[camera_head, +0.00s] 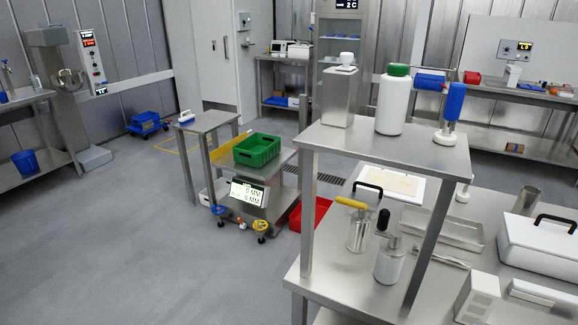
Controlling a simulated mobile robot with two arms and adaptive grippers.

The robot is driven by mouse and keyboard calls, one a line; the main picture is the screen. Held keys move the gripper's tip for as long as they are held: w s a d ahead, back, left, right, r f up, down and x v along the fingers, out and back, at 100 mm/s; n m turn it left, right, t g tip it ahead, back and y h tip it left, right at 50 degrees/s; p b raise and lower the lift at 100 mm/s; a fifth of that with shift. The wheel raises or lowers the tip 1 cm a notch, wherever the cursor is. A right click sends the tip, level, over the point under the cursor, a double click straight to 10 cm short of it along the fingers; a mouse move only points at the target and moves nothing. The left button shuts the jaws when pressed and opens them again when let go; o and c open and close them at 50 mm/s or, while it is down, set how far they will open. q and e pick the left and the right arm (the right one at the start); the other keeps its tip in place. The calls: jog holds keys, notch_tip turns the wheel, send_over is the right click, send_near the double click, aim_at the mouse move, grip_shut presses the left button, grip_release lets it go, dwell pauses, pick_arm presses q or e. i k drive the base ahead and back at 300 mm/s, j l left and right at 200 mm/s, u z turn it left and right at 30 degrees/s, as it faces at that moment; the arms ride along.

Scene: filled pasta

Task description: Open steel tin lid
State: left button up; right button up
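A tall, square steel tin (340,98) stands upright at the left end of the raised steel shelf. A small white lid (347,58) sits on top of it. The lid appears to be on the tin's top. Neither of my grippers is in view, and nothing touches the tin.
A white bottle with a green cap (393,102) and a blue-handled tool (453,103) stand right of the tin on the shelf (375,147). Below are a yellow-handled canister (358,230) and a white case (541,246). A green crate (257,150) sits on a cart. The left floor is open.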

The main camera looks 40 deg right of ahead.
aim_at(374, 200)
jog(key=i+j+u, duration=0.1)
jog(key=i+u, duration=0.2)
jog(key=i, duration=1.25)
jog(key=i+z, duration=0.2)
jog(key=z, duration=0.25)
jog(key=i+z, duration=0.2)
jog(key=z, duration=0.2)
jog(key=i+j+z, duration=0.1)
jog(key=z, duration=0.35)
jog(key=i+j+z, duration=0.2)
jog(key=z, duration=0.2)
jog(key=i+z, duration=0.15)
jog(key=z, duration=0.35)
jog(key=i+j+z, duration=0.1)
jog(key=z, duration=0.35)
jog(key=i+j+z, duration=0.1)
jog(key=z, duration=0.4)
jog(key=i+j+z, duration=0.1)
jog(key=z, duration=0.4)
